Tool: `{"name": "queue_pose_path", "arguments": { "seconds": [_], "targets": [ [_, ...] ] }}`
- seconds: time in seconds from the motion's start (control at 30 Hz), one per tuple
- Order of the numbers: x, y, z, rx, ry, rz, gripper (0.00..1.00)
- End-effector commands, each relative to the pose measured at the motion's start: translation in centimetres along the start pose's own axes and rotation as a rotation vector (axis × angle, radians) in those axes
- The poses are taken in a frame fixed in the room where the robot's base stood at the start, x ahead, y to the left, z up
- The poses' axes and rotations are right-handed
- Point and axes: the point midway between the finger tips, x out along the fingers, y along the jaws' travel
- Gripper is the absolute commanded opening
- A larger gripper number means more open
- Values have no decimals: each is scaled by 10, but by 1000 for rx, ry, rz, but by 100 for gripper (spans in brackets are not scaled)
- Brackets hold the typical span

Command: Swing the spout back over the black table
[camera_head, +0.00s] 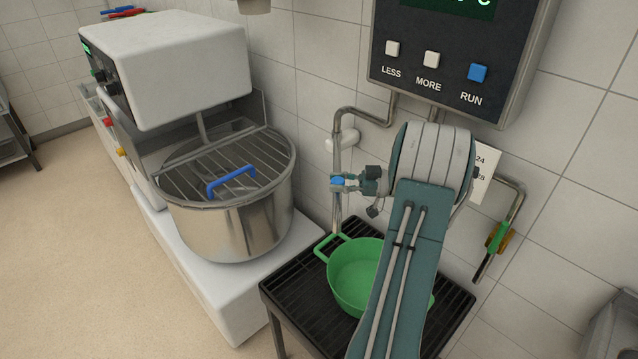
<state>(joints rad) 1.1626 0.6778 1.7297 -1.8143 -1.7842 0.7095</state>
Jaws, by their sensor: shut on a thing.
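The spout (336,210) is a bent metal pipe that comes out below the control box, runs left and turns straight down. A blue grip (338,182) sits on its hanging part. My gripper (341,182) is shut on the spout at this blue grip, coming from the right. The black table (285,290) has a slatted top and stands below. The spout's lower end shows just above the far left part of the table in the picture; I cannot tell whether it is over the tabletop. A green pot (352,268) stands on the table, partly hidden by my arm.
A mixer with a steel bowl (250,230) and wire guard stands left of the table. The control box (450,60) with LESS, MORE and RUN buttons hangs above. A second pipe with a green handle (498,237) is on the right wall. Open floor lies at left.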

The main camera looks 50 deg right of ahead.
Motion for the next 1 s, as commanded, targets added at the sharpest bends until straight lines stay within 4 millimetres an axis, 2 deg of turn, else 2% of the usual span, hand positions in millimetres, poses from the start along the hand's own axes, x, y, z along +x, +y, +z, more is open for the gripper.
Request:
{"name": "queue_pose_path", "arguments": {
  "seconds": [0.2,0.57,0.6,0.63,0.67,1.0],
  "targets": [
    [-10,3,-2,-6,0,-14,0],
    [-12,3,-2,-7,1,-15,0],
    [-12,3,-2,-7,1,-15,60],
    [-12,3,-2,-7,1,-15,73],
    [-12,3,-2,-6,1,-15,82],
    [-10,2,-1,-4,0,-18,82]
  ]
}}
